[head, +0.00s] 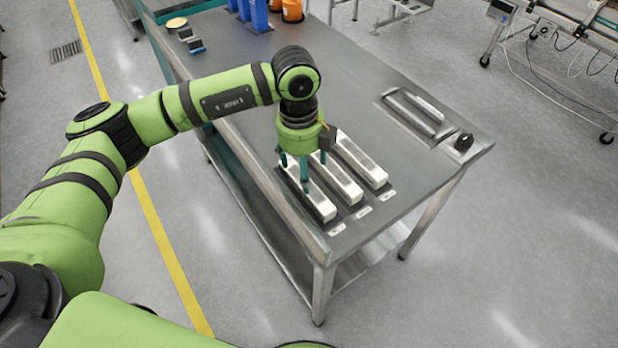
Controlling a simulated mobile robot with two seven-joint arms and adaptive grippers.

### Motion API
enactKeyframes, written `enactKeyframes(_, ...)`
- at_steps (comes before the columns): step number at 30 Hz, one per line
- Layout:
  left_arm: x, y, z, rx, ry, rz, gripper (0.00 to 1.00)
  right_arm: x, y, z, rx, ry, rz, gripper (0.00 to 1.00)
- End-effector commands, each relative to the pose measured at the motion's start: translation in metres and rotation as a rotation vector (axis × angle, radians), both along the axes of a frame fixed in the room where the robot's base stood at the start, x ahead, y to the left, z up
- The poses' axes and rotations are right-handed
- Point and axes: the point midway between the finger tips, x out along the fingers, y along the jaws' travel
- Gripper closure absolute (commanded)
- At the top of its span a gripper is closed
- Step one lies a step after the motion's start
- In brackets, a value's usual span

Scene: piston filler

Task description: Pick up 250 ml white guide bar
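Three white guide bars lie side by side near the front end of the metal table: a left one (318,205), a middle one (343,183) and a right one (362,163). Each has a small label at its near end, too small to read, so I cannot tell which is the 250 ml bar. My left gripper (304,172) points down over the far part of the left bar, its teal fingers spread apart. The gripper hides the far ends of the left and middle bars. Contact with a bar cannot be made out. My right gripper is not in view.
The metal table (335,75) carries blue containers (258,15) and an orange one (291,10) at its far end. Small dark blocks (190,38) sit at far left. A handle-like metal part (420,112) and a black knob (463,142) are at right. The table's middle is clear.

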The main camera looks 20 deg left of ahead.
Motion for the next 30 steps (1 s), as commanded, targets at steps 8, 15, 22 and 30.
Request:
enactKeyframes(8,0.004,0.013,-0.018,0.06,-0.003,0.033,0.24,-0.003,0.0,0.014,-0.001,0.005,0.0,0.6)
enactKeyframes(15,0.007,0.007,-0.053,0.057,-0.002,0.032,0.24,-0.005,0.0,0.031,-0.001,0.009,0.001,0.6)
enactKeyframes(22,0.008,0.006,-0.068,0.054,-0.005,0.029,0.24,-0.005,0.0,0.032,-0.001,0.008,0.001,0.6)
enactKeyframes(30,0.008,0.006,-0.068,0.053,-0.005,0.029,0.76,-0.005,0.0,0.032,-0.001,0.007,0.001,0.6)
